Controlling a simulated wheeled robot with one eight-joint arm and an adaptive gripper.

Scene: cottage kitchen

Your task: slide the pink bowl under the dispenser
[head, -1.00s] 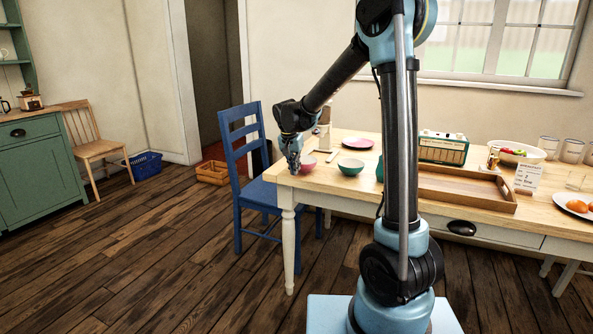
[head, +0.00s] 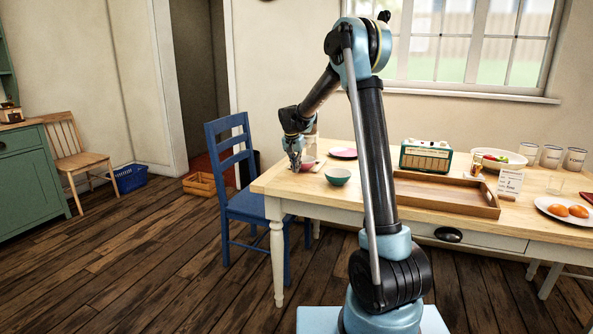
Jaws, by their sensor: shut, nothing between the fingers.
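The pink bowl (head: 308,163) is upright near the left end of the wooden table. My gripper (head: 295,168) is shut and empty, low over the table at the bowl's left side. It covers part of the bowl, and I cannot tell whether they touch. A pale upright thing that looks like the dispenser (head: 311,143) stands behind my gripper and is mostly hidden. The bowl appears close in front of it; I cannot tell whether it is under the outlet.
A green bowl (head: 338,176) stands right of the pink bowl, and a pink plate (head: 343,153) lies behind it. A wooden tray (head: 445,206) and a green radio (head: 426,155) are farther right. A blue chair (head: 232,170) stands at the table's left end.

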